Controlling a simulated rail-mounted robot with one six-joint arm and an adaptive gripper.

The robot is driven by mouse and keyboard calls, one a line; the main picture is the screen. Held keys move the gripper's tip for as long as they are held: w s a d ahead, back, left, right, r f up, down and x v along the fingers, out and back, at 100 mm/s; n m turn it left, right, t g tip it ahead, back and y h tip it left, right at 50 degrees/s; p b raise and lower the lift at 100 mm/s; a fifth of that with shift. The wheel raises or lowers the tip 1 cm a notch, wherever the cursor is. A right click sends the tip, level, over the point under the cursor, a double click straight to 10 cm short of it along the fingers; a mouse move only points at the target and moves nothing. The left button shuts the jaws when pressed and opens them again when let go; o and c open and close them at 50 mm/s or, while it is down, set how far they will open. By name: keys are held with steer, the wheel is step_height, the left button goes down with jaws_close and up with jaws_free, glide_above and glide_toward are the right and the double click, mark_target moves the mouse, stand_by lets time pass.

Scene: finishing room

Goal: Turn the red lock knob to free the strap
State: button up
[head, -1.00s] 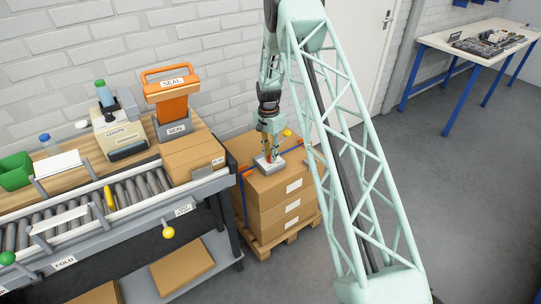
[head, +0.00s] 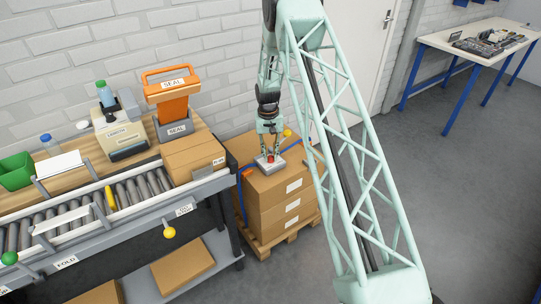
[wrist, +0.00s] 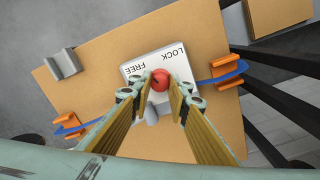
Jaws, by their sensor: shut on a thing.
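The red lock knob (wrist: 160,80) stands on a pale lock plate (wrist: 133,68) marked LOCK and FREE, on top of a carton stack (head: 285,193). My gripper (wrist: 161,88) points down with a fingertip on each side of the knob, shut on it. The knob also shows in the head view (head: 270,157), between the fingers. A blue strap (wrist: 207,80) shows on both sides of the plate, with orange clips (wrist: 67,126) at the carton edges. A grey piece (wrist: 151,111) shows at the plate's near edge, partly behind my fingers.
A grey bracket (wrist: 63,62) sits at a corner of the carton top. The roller conveyor (head: 130,192) and an orange sealer (head: 173,98) stand left of the stack. A white-topped table (head: 470,40) is at the far right. The floor to the right is clear.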

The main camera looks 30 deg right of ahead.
mark_target(269, 157)
steer(key=shift+n, duration=2)
steer(key=o, duration=0.8)
steer(key=shift+o, duration=0.2)
steer(key=shift+r, duration=0.2)
step_height(269, 157, up, 12)
steer(key=shift+a+f, duration=0.15)
steer(key=shift+a, duration=0.15)
